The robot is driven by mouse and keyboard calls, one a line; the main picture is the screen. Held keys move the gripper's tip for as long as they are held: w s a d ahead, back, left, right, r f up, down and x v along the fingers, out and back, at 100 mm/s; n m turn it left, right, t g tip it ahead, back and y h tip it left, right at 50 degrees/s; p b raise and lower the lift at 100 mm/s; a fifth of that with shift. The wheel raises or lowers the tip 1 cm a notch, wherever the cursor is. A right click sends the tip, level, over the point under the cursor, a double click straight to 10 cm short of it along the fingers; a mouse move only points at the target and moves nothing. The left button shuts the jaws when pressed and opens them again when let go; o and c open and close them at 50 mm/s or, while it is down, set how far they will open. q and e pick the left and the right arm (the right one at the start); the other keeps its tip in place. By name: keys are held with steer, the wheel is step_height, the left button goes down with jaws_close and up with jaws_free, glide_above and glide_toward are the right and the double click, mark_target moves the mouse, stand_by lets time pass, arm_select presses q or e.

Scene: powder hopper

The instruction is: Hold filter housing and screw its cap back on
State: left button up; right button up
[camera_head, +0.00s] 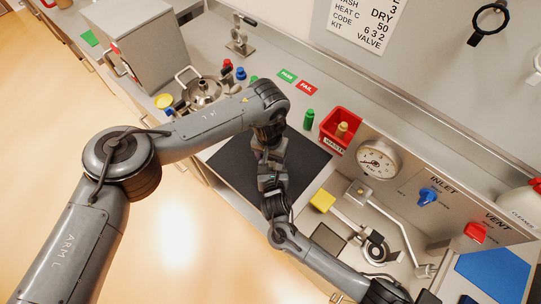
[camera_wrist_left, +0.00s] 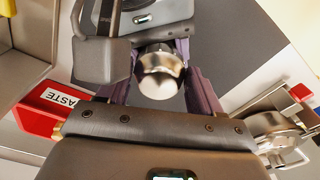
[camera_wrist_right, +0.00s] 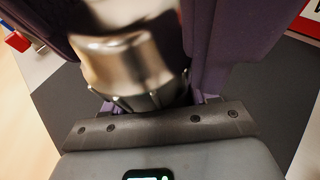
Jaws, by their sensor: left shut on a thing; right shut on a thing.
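My left gripper (camera_head: 271,152) and my right gripper (camera_head: 272,182) face each other above a black mat (camera_head: 225,158). In the left wrist view, a smooth, shiny metal filter housing (camera_wrist_left: 158,75) sits between my left gripper's purple fingers (camera_wrist_left: 160,88); my right gripper (camera_wrist_left: 140,18) is just beyond it. In the right wrist view, a metal piece with a ribbed ring, seemingly the cap (camera_wrist_right: 140,90), sits between my right gripper's fingers (camera_wrist_right: 150,55). The housing and cap are mostly hidden in the head view. I cannot tell how far the thread is engaged.
A red waste bin (camera_head: 332,138) and a green bottle (camera_head: 308,119) stand behind the mat. A metal pot (camera_head: 204,92) is at the back left. A gauge (camera_head: 380,159), a blue knob (camera_head: 428,197) and a yellow-handled part (camera_head: 322,201) are to the right.

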arm_select(q)
steer(key=shift+s+d+f, duration=0.1)
steer(key=shift+f, duration=0.7)
arm_select(e)
steer(key=shift+w+a+r, duration=0.1)
steer(key=shift+w+r, duration=0.05)
stand_by(0.4)
arm_select(q)
steer(key=o, duration=1.3)
steer(key=shift+s+r, duration=0.1)
steer(key=shift+r, duration=0.1)
steer(key=shift+r, duration=2.05)
steer(key=c, duration=1.1)
steer(key=shift+o, duration=0.2)
steer(key=shift+f, duration=0.25)
